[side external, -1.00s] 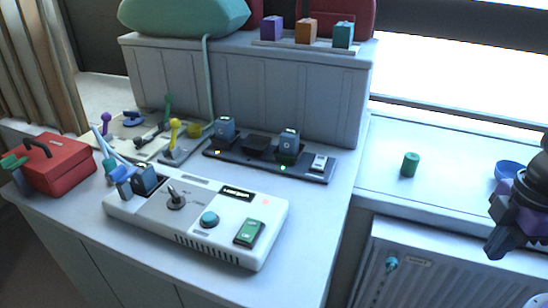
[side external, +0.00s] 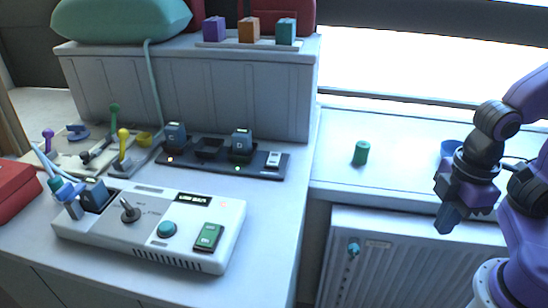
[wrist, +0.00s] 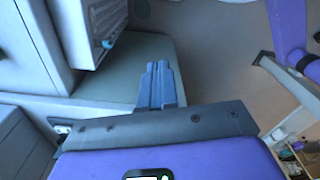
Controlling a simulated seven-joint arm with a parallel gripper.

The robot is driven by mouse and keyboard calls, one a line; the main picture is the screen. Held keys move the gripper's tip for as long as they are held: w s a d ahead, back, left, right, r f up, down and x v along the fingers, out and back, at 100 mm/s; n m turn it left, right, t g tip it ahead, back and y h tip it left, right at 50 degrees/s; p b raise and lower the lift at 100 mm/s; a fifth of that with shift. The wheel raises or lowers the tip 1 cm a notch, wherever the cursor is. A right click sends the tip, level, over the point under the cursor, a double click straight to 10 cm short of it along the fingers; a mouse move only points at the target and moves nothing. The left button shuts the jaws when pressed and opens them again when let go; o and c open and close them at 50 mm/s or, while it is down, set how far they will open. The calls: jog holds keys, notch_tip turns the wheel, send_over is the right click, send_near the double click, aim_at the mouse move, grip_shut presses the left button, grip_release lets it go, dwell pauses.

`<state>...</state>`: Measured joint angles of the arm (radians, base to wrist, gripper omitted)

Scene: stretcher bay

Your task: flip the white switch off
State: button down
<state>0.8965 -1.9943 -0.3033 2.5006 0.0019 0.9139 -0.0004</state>
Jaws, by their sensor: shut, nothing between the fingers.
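A small white switch (side external: 273,159) sits at the right end of a black strip (side external: 222,166) on the grey cabinet top. It is too small to tell which way its rocker tilts. My gripper (side external: 446,220) is at the right of the side view, well away from the switch, in front of the low sill and the panel below it. Its blue-grey fingers are together and empty, as the wrist view (wrist: 160,85) also shows. The switch cannot be made out in the wrist view.
A white console (side external: 150,231) with a lever, teal button and green rocker stands in front of the strip. Dark plugs (side external: 241,145) stand on the strip beside the switch. A green cylinder (side external: 361,153) and a blue bowl (side external: 452,147) are on the sill.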

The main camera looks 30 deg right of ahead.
jog(key=w+a+r+m, duration=0.1)
jog(key=w+a, duration=0.2)
jog(key=w, duration=0.5)
jog(key=w+a+r+y, duration=0.1)
jog(key=w+a+r, duration=0.15)
jog(key=w, duration=0.55)
jog(key=w+a+r+m, duration=0.1)
jog(key=w+a, duration=0.3)
jog(key=w, duration=0.4)
jog(key=w+d+t, duration=0.1)
jog(key=w+d, duration=0.2)
jog(key=w, duration=0.8)
jog(key=w+d+f+m+t, duration=0.1)
jog(key=w+d, duration=0.3)
jog(key=w, duration=0.7)
jog(key=shift+w+d+m+t+y, duration=0.15)
jog(key=shift+d+m+t+y, duration=0.15)
send_over(274, 155)
jog(key=s, duration=0.1)
jog(key=f, duration=1.2)
jog(key=shift+d, duration=0.3)
jog(key=shift+w+f, duration=0.1)
jog(key=shift+f, duration=0.65)
